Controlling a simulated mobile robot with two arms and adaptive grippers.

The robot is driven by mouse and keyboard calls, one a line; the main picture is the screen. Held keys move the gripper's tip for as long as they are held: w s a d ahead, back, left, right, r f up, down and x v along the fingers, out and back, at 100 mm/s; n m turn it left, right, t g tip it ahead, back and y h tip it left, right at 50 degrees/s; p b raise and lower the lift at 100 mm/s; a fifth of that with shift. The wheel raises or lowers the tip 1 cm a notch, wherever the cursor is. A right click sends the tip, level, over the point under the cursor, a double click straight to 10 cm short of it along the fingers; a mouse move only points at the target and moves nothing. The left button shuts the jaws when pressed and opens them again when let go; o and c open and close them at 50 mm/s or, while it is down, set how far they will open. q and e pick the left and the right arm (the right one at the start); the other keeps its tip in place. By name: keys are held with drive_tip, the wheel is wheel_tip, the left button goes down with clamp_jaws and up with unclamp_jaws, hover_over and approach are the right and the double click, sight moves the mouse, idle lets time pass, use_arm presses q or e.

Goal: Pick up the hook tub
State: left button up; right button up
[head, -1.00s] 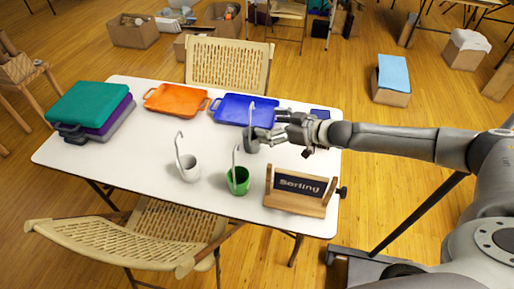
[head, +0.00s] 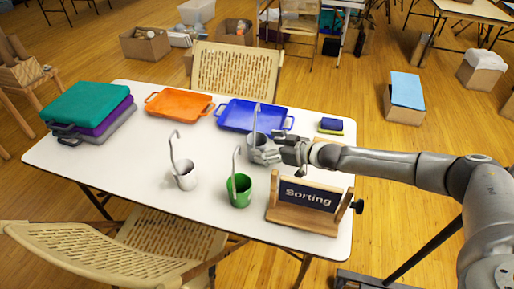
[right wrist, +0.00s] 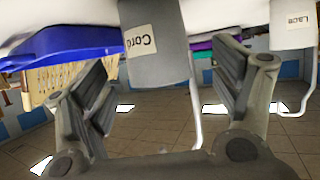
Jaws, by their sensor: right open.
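A grey tub with an upright hook (head: 257,137) stands on the white table near the blue tray. In the right wrist view, which shows the scene upside down, this tub (right wrist: 155,45) has a label reading "Cord". My right gripper (head: 268,151) is at the tub, coming in from the right. In the wrist view the fingers of my right gripper (right wrist: 165,95) are spread wide, with the tub between or just beyond them; contact cannot be made out. A white hook tub (head: 186,178) and a green hook tub (head: 240,192) stand nearer the front. My left gripper is out of view.
A wooden "Sorting" sign (head: 306,203) stands at the table's front right. Behind are a blue tray (head: 237,118) and an orange tray (head: 178,105). A sponge (head: 331,126) lies at right. The table's left middle is clear.

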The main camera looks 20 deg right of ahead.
drive_tip(key=shift+f+x, duration=0.15)
drive_tip(key=shift+x, duration=1.15)
drive_tip(key=shift+f+x, duration=0.15)
drive_tip(key=shift+x, duration=1.15)
drive_tip(key=shift+d, duration=0.1)
drive_tip(key=shift+s, duration=0.1)
drive_tip(key=c, duration=1.2)
drive_tip(key=shift+r, duration=0.1)
